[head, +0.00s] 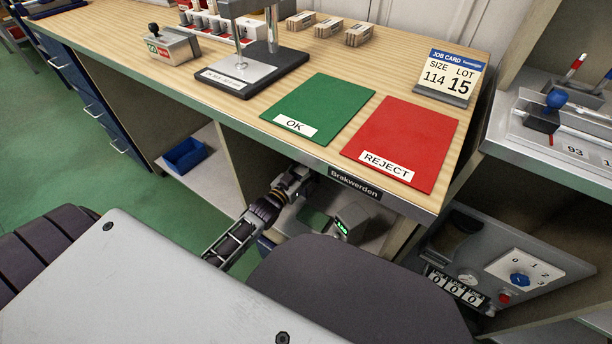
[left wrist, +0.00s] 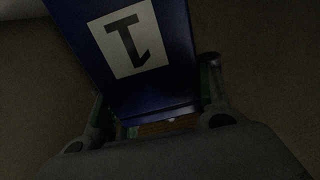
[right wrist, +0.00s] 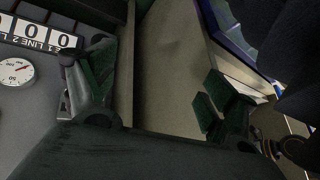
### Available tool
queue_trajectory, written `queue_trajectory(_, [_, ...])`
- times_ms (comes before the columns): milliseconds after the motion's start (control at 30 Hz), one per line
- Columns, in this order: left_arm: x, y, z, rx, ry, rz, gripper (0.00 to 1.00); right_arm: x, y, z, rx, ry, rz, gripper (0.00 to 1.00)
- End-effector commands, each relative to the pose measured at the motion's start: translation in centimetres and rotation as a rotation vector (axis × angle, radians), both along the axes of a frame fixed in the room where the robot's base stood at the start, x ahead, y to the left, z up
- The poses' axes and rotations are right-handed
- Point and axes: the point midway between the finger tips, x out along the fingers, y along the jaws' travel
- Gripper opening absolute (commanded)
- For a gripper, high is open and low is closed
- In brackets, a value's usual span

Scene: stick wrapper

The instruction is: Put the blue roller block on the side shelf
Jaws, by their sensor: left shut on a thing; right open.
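A dark blue block with a white label bearing a black mark (left wrist: 118,82) fills the upper middle of the left wrist view. My left gripper (left wrist: 155,108) is shut on it, one finger at each side. In the head view my left gripper (head: 296,178) is under the front edge of the bench; the block is not clear there. My right gripper (right wrist: 150,92) is open and empty, beside a counter panel; the head view does not show it. A pale low shelf (head: 222,187) lies under the bench at left; I cannot tell whether it is the side shelf.
A blue bin (head: 185,155) stands on the low shelf. The bench (head: 225,105) carries a green OK mat (head: 325,103), a red REJECT mat (head: 410,135) and a job card. A grey device (head: 350,218) stands under the bench. A control panel (head: 510,265) is at lower right.

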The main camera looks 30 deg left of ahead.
Motion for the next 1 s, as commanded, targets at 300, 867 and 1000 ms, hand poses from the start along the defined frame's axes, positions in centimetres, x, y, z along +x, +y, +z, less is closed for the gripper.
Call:
queue_trajectory(300, [0.1, 0.0, -0.6, -0.001, -0.006, 0.000, 0.00, 0.2, 0.1, -0.4, 0.009, -0.015, -0.005, 0.85])
queue_trajectory(867, [0.1, 0.0, -3.4, -0.001, -0.007, -0.001, 0.00, 0.2, 0.5, -3.1, 0.047, -0.048, -0.024, 0.85])
queue_trajectory(1000, [0.1, 0.0, -3.4, -0.001, -0.007, -0.001, 0.00, 0.1, 0.5, -3.1, 0.045, -0.046, -0.023, 0.85])
